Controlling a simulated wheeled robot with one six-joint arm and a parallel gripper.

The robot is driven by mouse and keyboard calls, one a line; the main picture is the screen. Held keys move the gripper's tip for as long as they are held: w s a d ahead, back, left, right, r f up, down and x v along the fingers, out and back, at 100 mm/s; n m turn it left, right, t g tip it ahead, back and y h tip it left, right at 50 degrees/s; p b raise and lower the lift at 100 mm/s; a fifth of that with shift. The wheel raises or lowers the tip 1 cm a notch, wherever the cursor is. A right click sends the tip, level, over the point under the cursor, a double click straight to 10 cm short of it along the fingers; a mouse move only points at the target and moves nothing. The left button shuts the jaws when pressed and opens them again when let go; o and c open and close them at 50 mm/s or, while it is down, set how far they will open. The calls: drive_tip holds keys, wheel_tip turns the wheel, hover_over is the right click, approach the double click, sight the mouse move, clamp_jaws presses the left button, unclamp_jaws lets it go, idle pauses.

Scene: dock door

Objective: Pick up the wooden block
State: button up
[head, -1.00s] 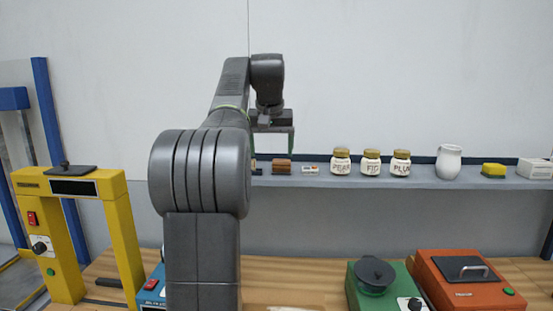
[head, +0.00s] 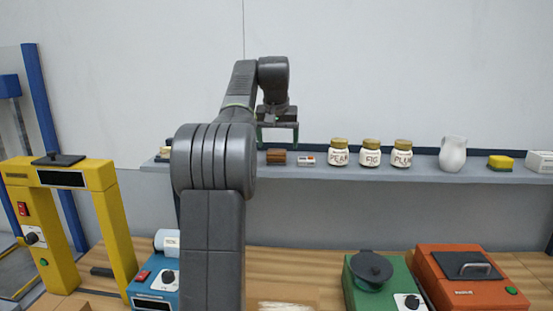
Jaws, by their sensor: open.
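A small brown wooden block (head: 276,157) sits on the grey wall shelf (head: 330,167), just right of my arm's thick joint. My gripper (head: 278,146) points down above the shelf, with its two fingers apart and nothing seen between them but the wall behind. Its fingertips are close to the block in the picture, just above or in front of it. I cannot tell the exact depth between them.
Right of the block stand a small box (head: 306,160), jars labelled PEAR (head: 339,155), FIG (head: 370,155) and PLUM (head: 402,155), a white vase (head: 453,154) and a yellow sponge (head: 500,162). Below are green (head: 380,290) and orange (head: 470,280) machines and a yellow frame (head: 115,215).

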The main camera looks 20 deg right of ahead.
sight(277, 151)
drive_tip(key=x, duration=0.5)
drive_tip(key=shift+w+a+p, duration=0.15)
drive_tip(key=shift+p, duration=0.2)
drive_tip(key=shift+c, duration=0.4)
drive_tip(key=c, duration=1)
